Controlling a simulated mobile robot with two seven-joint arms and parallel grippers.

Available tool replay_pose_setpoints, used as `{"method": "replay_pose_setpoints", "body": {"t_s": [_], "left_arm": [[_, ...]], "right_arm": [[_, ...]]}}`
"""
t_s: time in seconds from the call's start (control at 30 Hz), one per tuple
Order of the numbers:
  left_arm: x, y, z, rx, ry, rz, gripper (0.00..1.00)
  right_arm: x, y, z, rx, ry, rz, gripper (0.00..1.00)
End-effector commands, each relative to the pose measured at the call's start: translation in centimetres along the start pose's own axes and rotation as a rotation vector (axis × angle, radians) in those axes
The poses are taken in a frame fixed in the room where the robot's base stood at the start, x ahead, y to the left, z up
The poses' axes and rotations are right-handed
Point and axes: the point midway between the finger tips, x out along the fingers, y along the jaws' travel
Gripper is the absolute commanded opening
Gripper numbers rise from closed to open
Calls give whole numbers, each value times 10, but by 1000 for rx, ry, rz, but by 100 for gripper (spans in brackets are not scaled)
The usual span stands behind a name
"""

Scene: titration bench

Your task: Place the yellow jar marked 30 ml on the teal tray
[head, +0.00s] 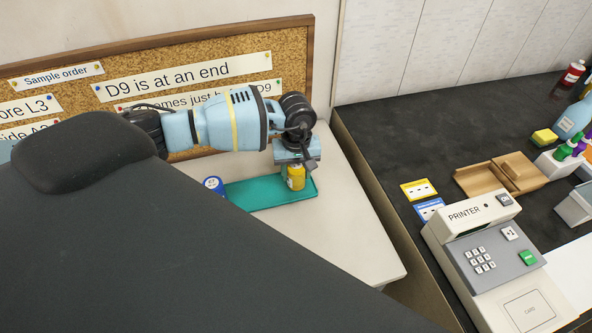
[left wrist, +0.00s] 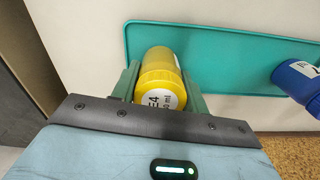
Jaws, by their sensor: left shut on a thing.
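The yellow jar (head: 296,177) is between the fingers of my left gripper (head: 296,170), which is shut on it. In the left wrist view the yellow jar (left wrist: 160,82) shows a white label with "E4" and part of an "ml" marking; the full number is not readable. The teal tray (head: 265,196) lies on the light table under and beside the gripper. In the left wrist view the teal tray (left wrist: 220,50) extends behind the jar. Whether the jar touches the tray I cannot tell. My right gripper is not in view.
A blue jar (head: 213,184) with a white top is at the tray's left end; it shows in the left wrist view too (left wrist: 298,80). A cork board (head: 190,75) stands behind. A dark counter with a printer (head: 480,245) and wooden box (head: 500,174) is at right.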

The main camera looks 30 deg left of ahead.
Motion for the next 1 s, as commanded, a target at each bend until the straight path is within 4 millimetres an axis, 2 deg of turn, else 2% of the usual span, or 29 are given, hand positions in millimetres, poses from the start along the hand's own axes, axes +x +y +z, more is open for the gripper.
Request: {"method": "replay_pose_setpoints", "body": {"t_s": [0.13,0.17,0.3,0.57,0.73,0.87,1.0], "left_arm": [[5,0,0,0,-1,-2,22],[4,0,0,0,-1,-1,48],[3,0,0,0,0,-1,66],[3,0,0,0,0,0,66],[-8,0,-1,0,2,2,66],[-28,0,-1,0,3,2,66],[-57,0,-1,1,2,3,66]], "right_arm": [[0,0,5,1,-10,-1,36],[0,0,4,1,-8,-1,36],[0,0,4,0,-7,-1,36],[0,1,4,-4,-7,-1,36],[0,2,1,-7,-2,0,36],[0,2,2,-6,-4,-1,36],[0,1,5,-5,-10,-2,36]]}}
